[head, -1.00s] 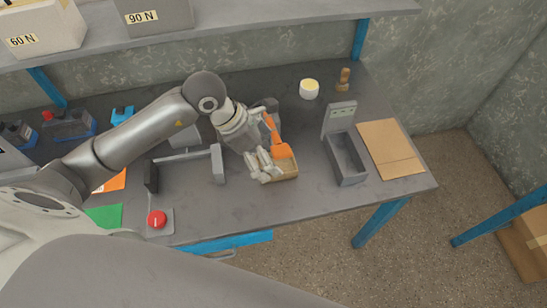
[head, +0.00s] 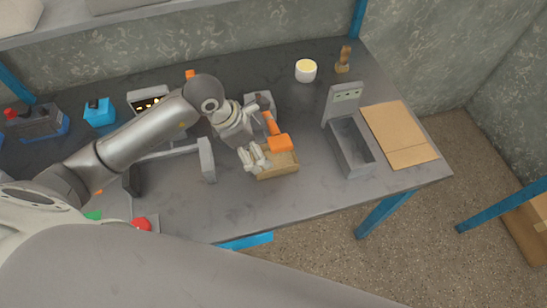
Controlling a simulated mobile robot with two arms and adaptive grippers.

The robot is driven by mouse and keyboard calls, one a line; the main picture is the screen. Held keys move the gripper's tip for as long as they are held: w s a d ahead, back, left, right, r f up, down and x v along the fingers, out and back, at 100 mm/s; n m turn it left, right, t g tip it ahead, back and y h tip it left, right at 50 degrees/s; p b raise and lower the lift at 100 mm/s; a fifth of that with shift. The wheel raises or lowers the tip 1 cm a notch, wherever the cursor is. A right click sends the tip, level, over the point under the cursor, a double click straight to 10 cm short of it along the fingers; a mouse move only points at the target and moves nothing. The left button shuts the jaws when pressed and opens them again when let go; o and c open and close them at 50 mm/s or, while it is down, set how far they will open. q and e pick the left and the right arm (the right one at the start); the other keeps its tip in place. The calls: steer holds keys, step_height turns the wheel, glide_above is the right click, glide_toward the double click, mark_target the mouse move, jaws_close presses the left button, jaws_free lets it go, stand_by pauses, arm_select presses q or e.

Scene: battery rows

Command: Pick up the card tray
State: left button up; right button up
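A small tan tray (head: 280,165), which looks like the card tray, sits on the grey bench near its front edge. My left gripper (head: 254,158) reaches down at the tray's left side, with its fingers at or over the near left rim. I cannot tell whether the fingers touch or grip it, and they hide part of the tray. An orange-ended tool (head: 279,143) lies against the tray's back side. My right gripper is not in view.
A grey bin with an upright panel (head: 351,148) and a flat cardboard sheet (head: 399,135) are to the right. A grey bracket (head: 206,160) stands left of the gripper. A white-and-yellow cup (head: 306,70) stands behind. A red button (head: 141,223) is at front left.

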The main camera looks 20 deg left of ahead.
mark_target(274, 159)
arm_select(q)
steer(key=shift+x, duration=0.8)
steer(key=x, duration=0.1)
steer(key=p+x, duration=0.1)
steer(key=x, duration=0.1)
steer(key=p+x, duration=0.1)
steer(key=shift+w+a+f, duration=0.1)
steer(key=shift+a+f, duration=0.05)
steer(key=shift+f, duration=0.25)
steer(key=shift+w+f, duration=0.1)
steer(key=shift+f, duration=0.25)
steer(key=c, duration=0.9)
